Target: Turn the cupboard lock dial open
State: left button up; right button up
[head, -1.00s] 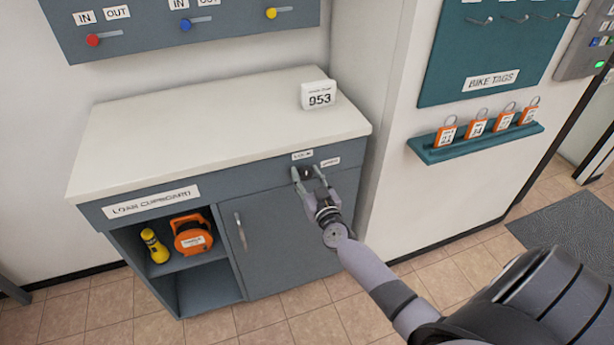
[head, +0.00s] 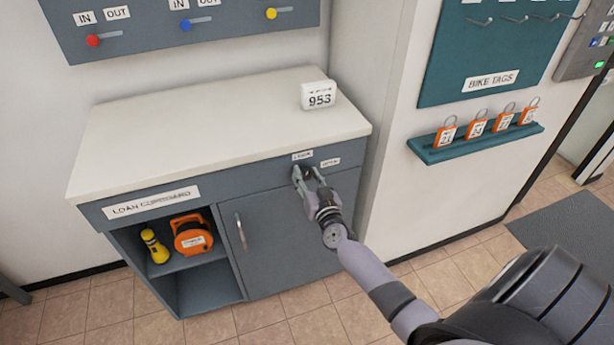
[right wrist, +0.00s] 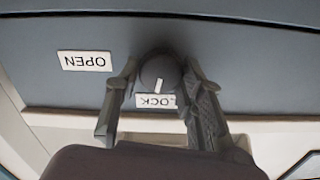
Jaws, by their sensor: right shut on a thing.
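The lock dial (right wrist: 158,72) is a dark round knob with a short white mark, on the upper right front of the grey loan cupboard (head: 285,240). In the right wrist view, which is upside down, the mark points at the LOCK label (right wrist: 156,101); the OPEN label (right wrist: 85,61) is to the left. My right gripper (right wrist: 160,80) has one finger on each side of the dial and is shut on it. In the head view the right gripper (head: 308,174) partly hides the dial. My left gripper is not in view.
A white 953 sign (head: 319,96) stands on the worktop (head: 210,130) above the dial. The cupboard door with its handle (head: 240,231) is below. An open shelf holds a yellow torch (head: 155,246) and an orange reel (head: 191,236). A teal padlock shelf (head: 475,144) is at right.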

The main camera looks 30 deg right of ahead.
jog(key=m, duration=0.3)
jog(key=shift+m, duration=0.4)
jog(key=m, duration=0.3)
jog(key=shift+d+f+m+b, duration=0.1)
jog(key=shift+f+m+b, duration=0.05)
jog(key=shift+m+b, duration=0.15)
jog(key=m+b, duration=0.1)
jog(key=m, duration=0.3)
jog(key=shift+f+m+b, duration=0.1)
jog(key=shift+m+b, duration=0.25)
jog(key=shift+m, duration=1.85)
jog(key=o, duration=1.1)
jog(key=shift+d, duration=0.1)
